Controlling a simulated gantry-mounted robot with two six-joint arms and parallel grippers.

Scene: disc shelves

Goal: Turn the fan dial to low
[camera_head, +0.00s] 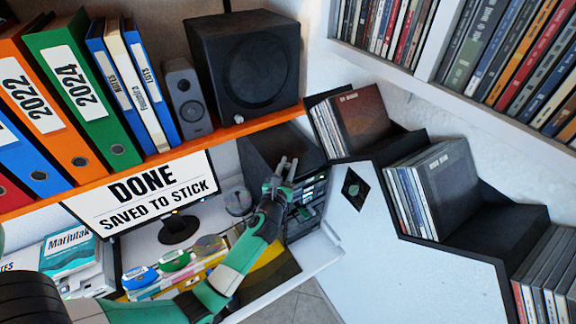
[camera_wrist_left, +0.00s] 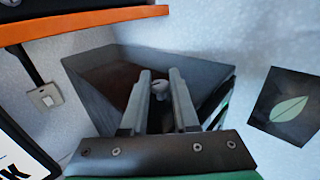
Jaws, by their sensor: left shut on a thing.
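The dark disc-drive tower (camera_head: 262,150) stands on the desk under the orange shelf, with drive bays on its front. In the left wrist view its dark, brownish top (camera_wrist_left: 118,82) fills the middle. My left gripper (camera_head: 285,166) reaches over the tower from the front. In the left wrist view its fingers (camera_wrist_left: 160,80) are shut on a small pale knob (camera_wrist_left: 160,88), which looks like the fan dial. The fingers hide most of the knob, so its setting and any marks cannot be read. My right gripper is not in view.
The orange shelf (camera_head: 262,124) with a black speaker (camera_head: 246,60) runs close above the tower. A white stepped disc rack (camera_head: 400,275) stands close on the right.

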